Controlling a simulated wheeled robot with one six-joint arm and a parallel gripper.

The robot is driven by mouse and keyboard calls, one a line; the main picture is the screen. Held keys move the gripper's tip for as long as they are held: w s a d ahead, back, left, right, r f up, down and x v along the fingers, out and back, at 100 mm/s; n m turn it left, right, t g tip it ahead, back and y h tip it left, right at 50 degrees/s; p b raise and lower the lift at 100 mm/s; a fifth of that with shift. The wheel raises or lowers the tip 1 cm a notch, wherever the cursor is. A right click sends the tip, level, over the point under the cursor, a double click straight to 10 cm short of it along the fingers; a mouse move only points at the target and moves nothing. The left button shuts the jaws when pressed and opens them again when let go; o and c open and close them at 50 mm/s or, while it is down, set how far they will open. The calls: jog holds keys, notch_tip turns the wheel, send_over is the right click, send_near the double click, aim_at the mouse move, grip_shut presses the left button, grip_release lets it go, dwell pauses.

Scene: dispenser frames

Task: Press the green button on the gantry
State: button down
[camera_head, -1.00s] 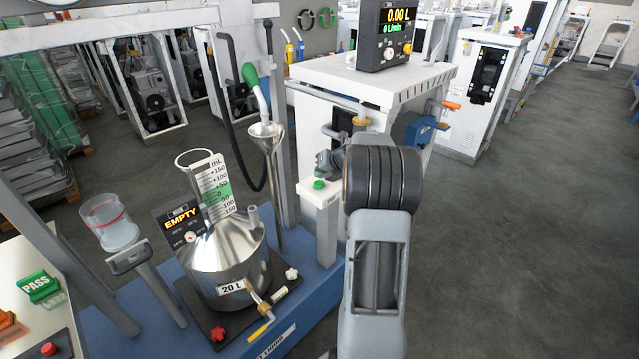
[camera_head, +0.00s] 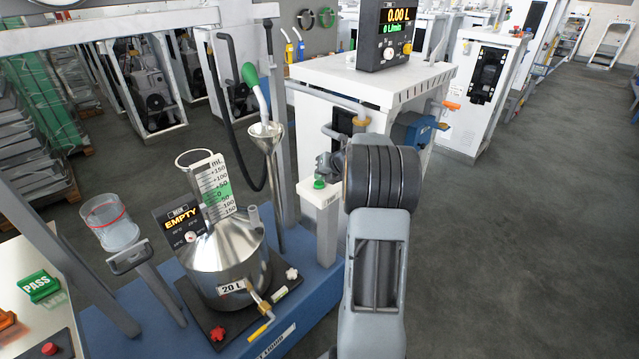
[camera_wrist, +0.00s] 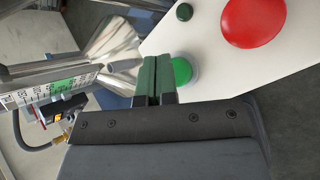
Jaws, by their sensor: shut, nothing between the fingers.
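The green button (camera_head: 319,183) sits on top of a white post (camera_head: 320,196) of the gantry, left of my arm in the head view. In the wrist view the green button (camera_wrist: 181,71) is a bright round cap, partly covered by my fingers. My gripper (camera_wrist: 158,62) has its two dark green fingers shut together with nothing between them. The fingertips are just beside the button in that picture; I cannot tell if they touch it. In the head view my gripper (camera_head: 328,165) is small, right above the button, and partly hidden behind my wrist.
The wrist view also shows a large red button (camera_wrist: 253,20) and a small dark green knob (camera_wrist: 184,12) on a white surface. A steel 20 L vessel (camera_head: 225,262) and a funnel (camera_head: 267,137) stand left of the post. A white dispenser cabinet (camera_head: 385,88) is behind. The floor at right is clear.

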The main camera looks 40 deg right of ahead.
jog(key=shift+f, duration=0.5)
dwell(0.5)
jog(key=shift+r, duration=0.1)
jog(key=shift+r+p, duration=0.85)
jog(key=shift+p, duration=0.25)
jog(key=shift+r, duration=0.1)
notch_tip(320, 180, up, 5)
jog(key=p, duration=0.5)
jog(key=shift+p, duration=0.35)
